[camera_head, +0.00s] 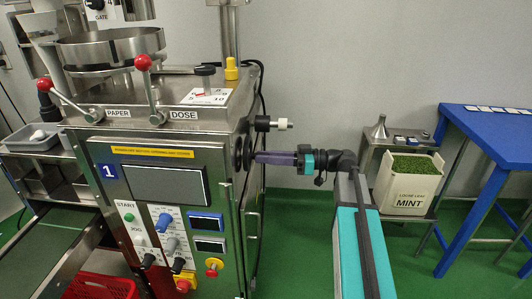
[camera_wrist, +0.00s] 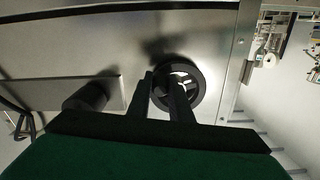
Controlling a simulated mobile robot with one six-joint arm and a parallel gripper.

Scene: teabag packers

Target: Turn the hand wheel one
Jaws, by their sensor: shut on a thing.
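The black hand wheel (camera_head: 246,152) is on the right side wall of the steel machine (camera_head: 160,222) marked 1. In the wrist view the wheel (camera_wrist: 201,84) shows as a thick ring with pale openings near its middle. My gripper (camera_head: 258,157) reaches in from the right, level with the wheel. In the wrist view my gripper (camera_wrist: 161,78) has one finger outside the left part of the rim and the other across the wheel's opening. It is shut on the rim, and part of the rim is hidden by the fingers.
A black knob (camera_wrist: 87,97) sticks out left of the fingers in the wrist view. A white-tipped knob (camera_head: 283,124) juts out above my gripper in the head view. A bin marked MINT (camera_head: 405,200) and a blue table (camera_head: 490,130) stand to the right.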

